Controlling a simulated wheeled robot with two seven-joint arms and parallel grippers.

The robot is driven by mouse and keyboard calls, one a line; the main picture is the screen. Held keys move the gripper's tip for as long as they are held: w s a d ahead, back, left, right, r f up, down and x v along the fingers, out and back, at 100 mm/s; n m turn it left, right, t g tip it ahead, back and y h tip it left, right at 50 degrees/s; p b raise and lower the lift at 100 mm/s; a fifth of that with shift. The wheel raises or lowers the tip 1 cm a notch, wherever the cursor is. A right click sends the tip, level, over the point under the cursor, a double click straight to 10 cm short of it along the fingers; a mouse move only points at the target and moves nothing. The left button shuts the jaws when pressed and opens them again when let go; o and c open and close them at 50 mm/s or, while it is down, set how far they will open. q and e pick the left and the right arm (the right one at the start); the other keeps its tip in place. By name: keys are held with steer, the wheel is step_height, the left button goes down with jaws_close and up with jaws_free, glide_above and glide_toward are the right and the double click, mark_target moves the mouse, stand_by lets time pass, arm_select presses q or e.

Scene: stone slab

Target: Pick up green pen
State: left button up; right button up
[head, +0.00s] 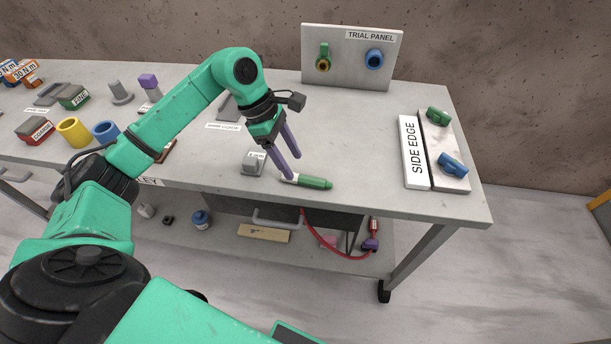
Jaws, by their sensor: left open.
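The green pen (315,182), with a white end at its left, lies on the grey slab near its front edge, to the right of a small grey block. My left gripper (294,167) has two purple fingers pointing down at the pen. It is open. One fingertip is at the pen's white left end and the other is just behind the pen. I cannot tell whether a finger touches it. My right gripper is not in view.
A small grey block (252,165) stands left of the pen. A trial panel (345,66) stands at the back. A side edge board (412,150) lies at the right. Cups, blocks and labels crowd the left. The slab's middle right is free.

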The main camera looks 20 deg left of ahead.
mark_target(301, 176)
arm_select(q)
steer(key=p+x, duration=0.1)
steer(key=x, duration=0.1)
steer(key=p+x, duration=0.1)
steer(key=x, duration=0.2)
steer(key=shift+w+f, duration=0.15)
steer(key=shift+w, duration=0.05)
steer(key=shift+f, duration=0.15)
jaws_close()
steer(key=shift+w, duration=0.1)
